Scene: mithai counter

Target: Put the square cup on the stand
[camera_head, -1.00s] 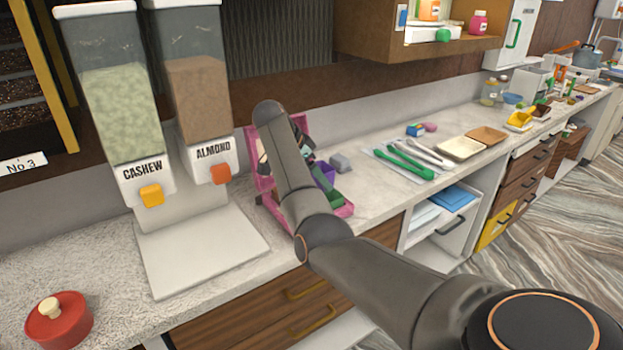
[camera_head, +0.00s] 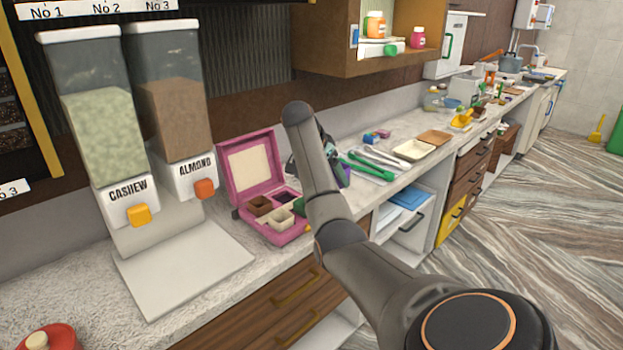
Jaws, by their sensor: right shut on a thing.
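My right gripper (camera_head: 336,168) is mostly hidden behind my right forearm, beside and to the right of the pink box. It is shut on a small purple thing, seemingly the square cup (camera_head: 345,177), of which only a sliver shows past the arm. The cup appears apart from the box; its height above the counter is hard to tell. The stand is the white dispenser base (camera_head: 185,268) under the CASHEW and ALMOND hoppers, left of the box. Its flat plate is bare. My left gripper is out of view.
The open pink box (camera_head: 232,190) holds a brown cup (camera_head: 260,205), a beige cup (camera_head: 281,220) and something dark green. A red lidded pot (camera_head: 50,338) is at the lower left. Green tongs (camera_head: 367,165) and a cream tray (camera_head: 414,149) lie to the right.

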